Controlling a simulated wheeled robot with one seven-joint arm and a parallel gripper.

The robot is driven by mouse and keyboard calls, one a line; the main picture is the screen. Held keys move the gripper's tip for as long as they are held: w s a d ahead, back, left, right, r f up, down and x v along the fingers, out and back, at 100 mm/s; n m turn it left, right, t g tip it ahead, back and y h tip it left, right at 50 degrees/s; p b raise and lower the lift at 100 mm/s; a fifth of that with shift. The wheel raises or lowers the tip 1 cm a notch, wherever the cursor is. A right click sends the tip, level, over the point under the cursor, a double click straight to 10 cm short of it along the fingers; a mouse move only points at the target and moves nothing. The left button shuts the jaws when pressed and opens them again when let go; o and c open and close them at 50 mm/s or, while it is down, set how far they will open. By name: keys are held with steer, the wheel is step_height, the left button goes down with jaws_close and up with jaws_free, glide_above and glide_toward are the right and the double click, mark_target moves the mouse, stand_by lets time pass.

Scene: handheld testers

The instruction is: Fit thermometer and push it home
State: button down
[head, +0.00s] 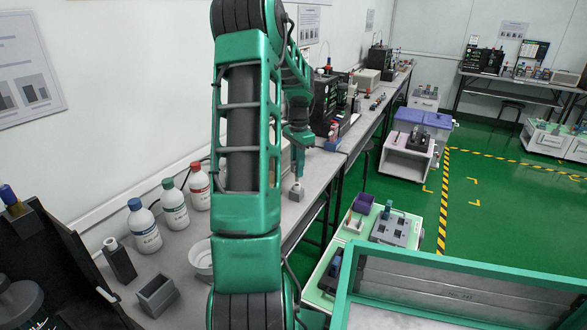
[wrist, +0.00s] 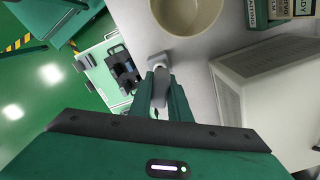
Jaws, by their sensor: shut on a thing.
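My gripper (wrist: 160,88) is shut on a slim white thing (wrist: 160,92), which seems to be the thermometer. A small grey block (wrist: 159,60) shows at its far end in the wrist view. In the head view, my gripper (head: 298,168) points down over the back bench, with a pale tip below it at the grey block (head: 296,194) on the bench. I cannot tell whether the tip is seated in the block, touching it or just above it. Most of the thermometer is hidden between the fingers.
Bottles with blue (head: 145,226), green and red caps line the wall. A pale bowl (wrist: 187,12) stands near the grey block in the wrist view. A pale box (wrist: 272,88) stands to its right. A grey open box (head: 157,295) is at the near bench; green floor lies right.

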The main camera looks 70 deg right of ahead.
steer(key=shift+f, duration=1.75)
stand_by(0.8)
steer(key=c, duration=1.6)
jaws_free()
steer(key=shift+r, duration=0.1)
step_height(320, 180, up, 11)
steer(key=shift+f, duration=0.2)
